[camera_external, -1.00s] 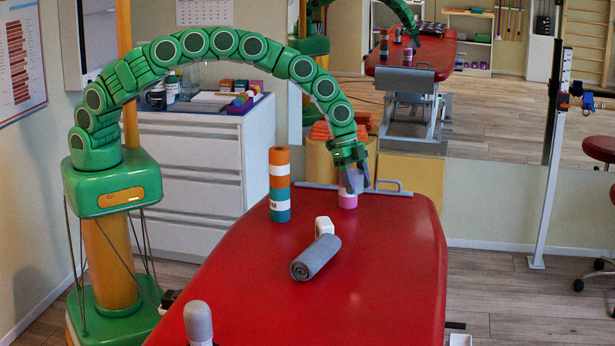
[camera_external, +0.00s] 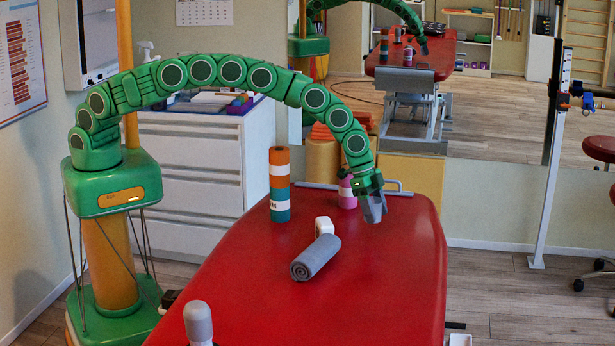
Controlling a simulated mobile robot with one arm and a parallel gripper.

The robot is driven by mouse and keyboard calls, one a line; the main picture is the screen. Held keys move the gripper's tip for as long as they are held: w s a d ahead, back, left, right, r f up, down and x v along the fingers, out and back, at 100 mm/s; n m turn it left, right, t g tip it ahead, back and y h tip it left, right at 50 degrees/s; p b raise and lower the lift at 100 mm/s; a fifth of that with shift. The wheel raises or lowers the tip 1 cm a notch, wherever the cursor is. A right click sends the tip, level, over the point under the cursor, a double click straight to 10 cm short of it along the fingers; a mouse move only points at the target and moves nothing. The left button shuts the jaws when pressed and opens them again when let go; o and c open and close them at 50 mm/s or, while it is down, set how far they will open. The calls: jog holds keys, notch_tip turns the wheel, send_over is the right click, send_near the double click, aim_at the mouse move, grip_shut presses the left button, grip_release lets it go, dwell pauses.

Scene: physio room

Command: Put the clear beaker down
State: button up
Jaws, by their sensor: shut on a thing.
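My gripper (camera_external: 371,192) is over the far right part of the red treatment table (camera_external: 345,285), pointing down. It is shut on the clear beaker (camera_external: 375,209), which looks greyish and see-through and is partly hidden by the fingers. The beaker is slightly tilted in the picture. Its bottom is close to the red tabletop, but I cannot tell whether it touches.
A pink bottle (camera_external: 347,192) stands just left of my gripper. An orange-and-teal roll (camera_external: 279,185), a white object (camera_external: 325,227) and a rolled grey towel (camera_external: 316,257) are further left. A grey-topped object (camera_external: 198,322) is at the near edge. The table's right side is clear.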

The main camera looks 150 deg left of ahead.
jog(key=shift+f, duration=2.15)
jog(key=shift+r, duration=0.1)
jog(key=o, duration=1.2)
jog(key=shift+c, duration=0.2)
jog(key=shift+v, duration=0.9)
jog(key=v, duration=1)
jog(key=shift+s, duration=0.15)
